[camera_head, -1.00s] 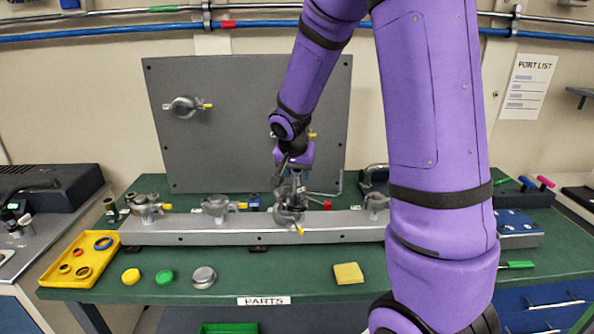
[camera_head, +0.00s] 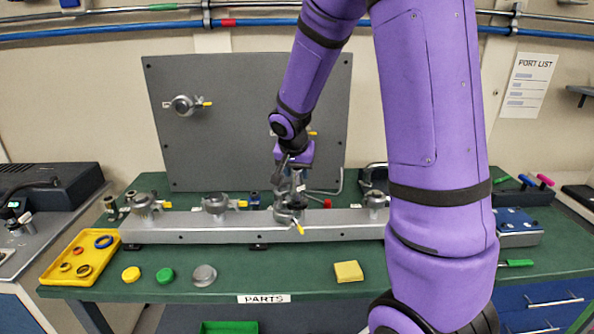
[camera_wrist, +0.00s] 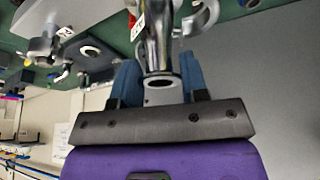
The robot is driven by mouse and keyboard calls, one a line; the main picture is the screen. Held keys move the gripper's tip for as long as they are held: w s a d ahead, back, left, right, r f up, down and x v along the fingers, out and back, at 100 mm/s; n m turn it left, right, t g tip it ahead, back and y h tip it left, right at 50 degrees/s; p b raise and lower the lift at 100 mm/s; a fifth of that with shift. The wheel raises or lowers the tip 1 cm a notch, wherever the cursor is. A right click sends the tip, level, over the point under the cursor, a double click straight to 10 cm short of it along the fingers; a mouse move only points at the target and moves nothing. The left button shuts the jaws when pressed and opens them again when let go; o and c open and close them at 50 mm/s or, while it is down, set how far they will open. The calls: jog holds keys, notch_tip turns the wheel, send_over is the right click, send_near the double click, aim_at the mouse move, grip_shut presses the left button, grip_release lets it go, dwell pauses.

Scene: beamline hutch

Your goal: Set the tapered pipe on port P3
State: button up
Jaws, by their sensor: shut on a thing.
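My gripper (camera_head: 297,176) hangs over the grey rail, with its jaws shut on the metallic tapered pipe (camera_head: 297,187). In the wrist view the pipe (camera_wrist: 158,48) stands between the two blue fingers (camera_wrist: 158,80), its open round end facing the camera. Just below the pipe in the head view is a rail port with a yellow-handled clamp (camera_head: 286,214). Whether the pipe's lower end touches this port cannot be told. A white label (camera_wrist: 137,26) shows by the pipe, partly hidden, and I cannot read it surely.
More clamped ports stand along the rail (camera_head: 185,230), at the left (camera_head: 143,203), left of centre (camera_head: 215,203) and right (camera_head: 375,199). A grey panel (camera_head: 240,110) rises behind. A yellow tray (camera_head: 60,278), caps and a yellow block (camera_head: 348,271) lie in front.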

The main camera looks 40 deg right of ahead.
jog(key=o, duration=1.1)
jog(key=v, duration=1)
jog(key=s+a+r+n+y, duration=0.1)
jog(key=s+a+r+n, duration=0.2)
jog(key=s, duration=0.5)
jog(key=s+a+r+n+t+y, duration=0.1)
jog(key=s+a+r+n, duration=0.2)
jog(key=s, duration=0.5)
jog(key=s+a+r+n+t+y, duration=0.1)
jog(key=s+a+r+n, duration=0.2)
jog(key=s, duration=0.5)
jog(key=shift+a+n, duration=0.4)
jog(key=shift+a, duration=0.25)
